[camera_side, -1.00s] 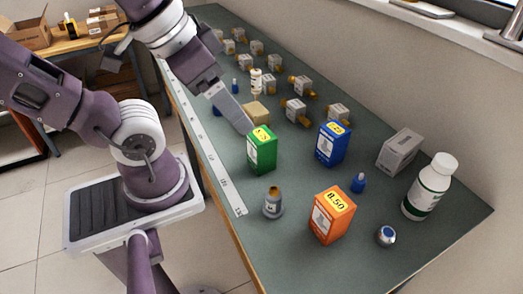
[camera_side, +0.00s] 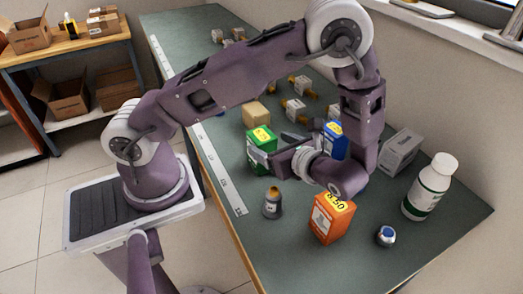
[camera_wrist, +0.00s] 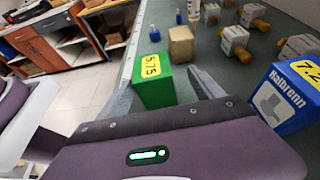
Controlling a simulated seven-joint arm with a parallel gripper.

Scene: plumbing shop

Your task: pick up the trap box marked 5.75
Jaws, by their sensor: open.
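The green trap box (camera_wrist: 153,88) shows a yellow label reading 5.75 in the wrist view. It stands upright on the bench and also shows in the side view (camera_side: 259,152). My gripper (camera_wrist: 162,78) is open and reaches toward it from the right in the side view. In the wrist view the box appears between the two fingers, nearer the left one. I cannot tell whether a finger touches it. In the side view a finger hides part of the box's right side.
A blue box (camera_wrist: 293,98) stands close to the right finger. A tan block (camera_wrist: 181,45) sits just behind the green box. A white bottle (camera_side: 428,188) stands at right.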

